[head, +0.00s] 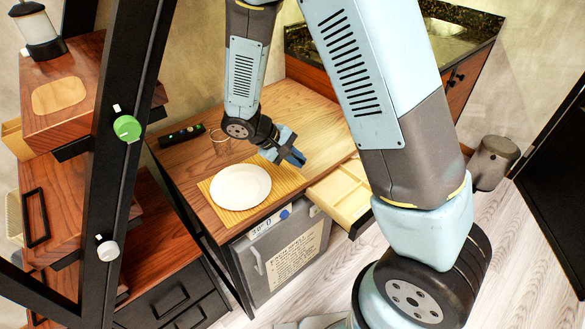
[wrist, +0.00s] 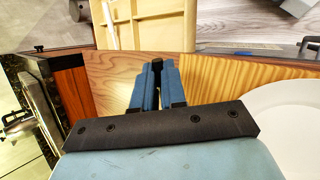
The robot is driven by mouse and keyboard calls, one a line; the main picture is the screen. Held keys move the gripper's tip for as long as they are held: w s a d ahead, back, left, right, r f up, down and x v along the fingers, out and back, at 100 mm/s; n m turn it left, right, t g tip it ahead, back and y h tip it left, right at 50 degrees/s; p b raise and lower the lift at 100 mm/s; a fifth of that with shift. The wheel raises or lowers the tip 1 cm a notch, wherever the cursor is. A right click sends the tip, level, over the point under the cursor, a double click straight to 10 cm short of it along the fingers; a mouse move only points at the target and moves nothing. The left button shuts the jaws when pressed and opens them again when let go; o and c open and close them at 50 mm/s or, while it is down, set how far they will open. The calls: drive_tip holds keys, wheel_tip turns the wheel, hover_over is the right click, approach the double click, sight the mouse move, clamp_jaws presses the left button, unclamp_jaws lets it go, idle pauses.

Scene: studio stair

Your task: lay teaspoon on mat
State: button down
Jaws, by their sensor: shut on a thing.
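My gripper (head: 296,158) is over the wooden table, to the right of the mat and plate in the head view. In the wrist view its blue fingers (wrist: 157,75) are closed around a small dark piece at their tips. This fits the teaspoon, but its shape is mostly hidden by the fingers. The striped yellow mat (head: 217,211) lies at the table's front edge; it also shows to the right of the fingers in the wrist view (wrist: 222,92). A white plate (head: 241,187) rests on the mat.
An open drawer (head: 343,193) with compartments juts out below the table's front edge; it also shows in the wrist view (wrist: 143,25). A black remote (head: 181,135) and a thin ring-like item (head: 218,138) lie farther back. Bare table (head: 290,105) surrounds the gripper.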

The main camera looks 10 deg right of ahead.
drive_tip(key=shift+w+a+f, duration=0.25)
drive_tip(key=shift+w+f, duration=0.2)
drive_tip(key=shift+f, duration=0.15)
drive_tip(key=shift+w+a+f, duration=0.2)
drive_tip(key=shift+w+f, duration=0.25)
drive_tip(key=shift+f, duration=1.75)
drive_tip(key=c, duration=1.2)
unclamp_jaws()
drive_tip(key=v, duration=1.2)
drive_tip(key=shift+a, duration=0.1)
